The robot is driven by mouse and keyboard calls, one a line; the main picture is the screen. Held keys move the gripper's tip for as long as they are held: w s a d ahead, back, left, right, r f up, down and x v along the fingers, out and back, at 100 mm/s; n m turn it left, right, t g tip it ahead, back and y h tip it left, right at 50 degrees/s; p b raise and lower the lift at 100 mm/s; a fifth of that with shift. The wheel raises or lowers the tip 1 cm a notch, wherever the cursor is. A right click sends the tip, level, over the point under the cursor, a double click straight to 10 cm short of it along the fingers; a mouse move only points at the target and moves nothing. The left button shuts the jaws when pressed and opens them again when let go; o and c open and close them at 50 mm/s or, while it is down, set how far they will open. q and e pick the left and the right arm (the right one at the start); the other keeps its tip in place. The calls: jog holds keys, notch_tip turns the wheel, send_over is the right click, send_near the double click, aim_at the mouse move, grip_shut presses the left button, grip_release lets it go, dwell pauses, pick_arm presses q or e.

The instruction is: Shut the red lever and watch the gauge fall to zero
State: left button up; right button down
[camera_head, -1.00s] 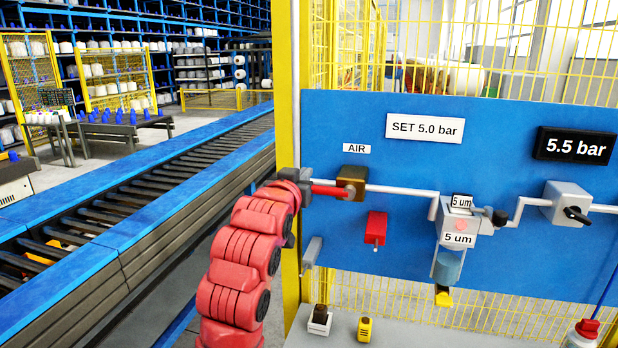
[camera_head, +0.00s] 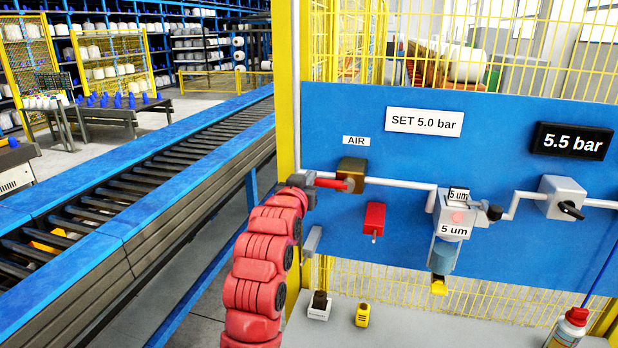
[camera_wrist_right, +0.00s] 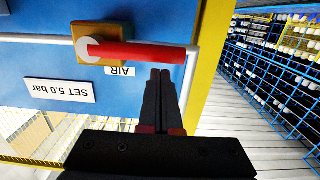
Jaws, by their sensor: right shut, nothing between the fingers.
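The red lever (camera_head: 330,183) sticks out sideways to the left from the brass valve block (camera_head: 352,174) under the AIR label. In the right wrist view, which is upside down, the lever (camera_wrist_right: 140,53) lies along the pipe. The gauge display (camera_head: 571,142) reads 5.5 bar. My right gripper (camera_head: 308,186) is by the lever's free end. In the wrist view its dark fingers (camera_wrist_right: 160,74) are together and empty, their tips just at the lever's edge near its free end. I cannot tell whether they touch it. My left gripper is not in view.
A SET 5.0 bar sign (camera_head: 424,121), a filter unit (camera_head: 452,222) and a grey valve (camera_head: 563,198) sit on the blue panel (camera_head: 500,105). A red fitting (camera_head: 374,218) hangs below the lever. A yellow post (camera_head: 287,85) stands close left; a conveyor (camera_head: 150,185) lies beyond.

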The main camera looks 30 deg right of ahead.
jog(key=shift+a+f+n+b, duration=0.1)
jog(key=shift+f+n+b, duration=0.35)
jog(key=shift+f+n, duration=0.15)
jog(key=s+d+f+n+p, duration=0.2)
jog(key=f+n, duration=0.3)
jog(key=n, duration=0.3)
jog(key=s+d+f+n+h+p, duration=0.1)
jog(key=s+d+f+n+p, duration=0.1)
jog(key=f+n, duration=0.3)
jog(key=shift+s+d+n, duration=0.25)
jog(key=shift+s+n, duration=0.25)
jog(key=shift+n, duration=1.3)
jog(key=shift+f, duration=0.1)
